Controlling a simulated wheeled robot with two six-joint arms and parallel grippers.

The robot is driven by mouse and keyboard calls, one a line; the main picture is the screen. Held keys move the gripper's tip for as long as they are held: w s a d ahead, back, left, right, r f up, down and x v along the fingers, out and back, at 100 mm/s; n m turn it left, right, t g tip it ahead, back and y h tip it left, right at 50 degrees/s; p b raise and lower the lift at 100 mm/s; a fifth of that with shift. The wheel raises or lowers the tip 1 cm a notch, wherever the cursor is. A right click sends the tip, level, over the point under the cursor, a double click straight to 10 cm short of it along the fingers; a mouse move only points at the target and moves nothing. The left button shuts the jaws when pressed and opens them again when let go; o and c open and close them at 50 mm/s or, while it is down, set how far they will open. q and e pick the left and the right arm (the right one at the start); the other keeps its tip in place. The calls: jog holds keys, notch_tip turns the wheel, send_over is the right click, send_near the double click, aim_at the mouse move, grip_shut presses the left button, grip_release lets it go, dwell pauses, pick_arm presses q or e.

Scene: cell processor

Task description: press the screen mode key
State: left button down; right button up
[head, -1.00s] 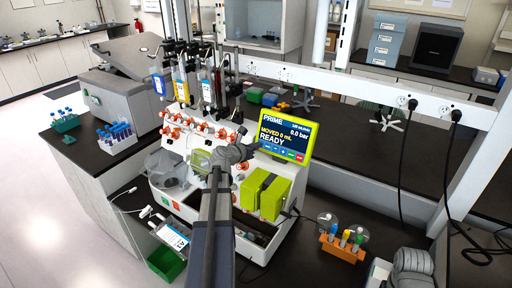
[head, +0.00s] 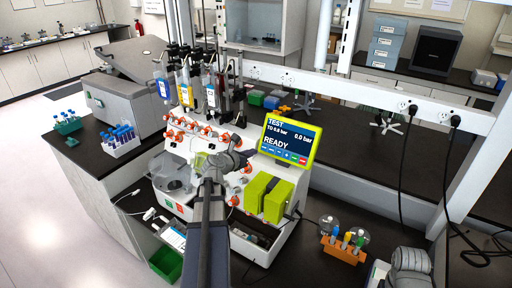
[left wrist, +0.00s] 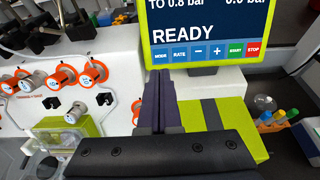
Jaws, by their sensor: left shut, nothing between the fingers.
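The cell processor's yellow-green framed screen (head: 290,141) reads TEST, TO 0.8 bar, 0.0 bar and READY. It also fills the top of the left wrist view (left wrist: 205,30). Along its bottom edge runs a row of keys. The mode key (left wrist: 161,56) is the blue one at the far left of that row. My left gripper (head: 248,154) is shut and empty, just left of and below the screen in the head view. In the left wrist view its fingertips (left wrist: 164,77) are just below the mode key, apparently apart from it. My right gripper is not in view.
Orange-ringed knobs (left wrist: 93,72) cover the white panel left of the screen. A yellow-green pump block (head: 278,200) stands below the screen. An orange tube rack (head: 343,248) stands on the bench at right.

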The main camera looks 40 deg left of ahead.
pick_arm(q)
jog(key=p+v, duration=0.1)
jog(key=v, duration=0.5)
jog(key=shift+s+d+p, duration=0.15)
jog(key=shift+p, duration=0.2)
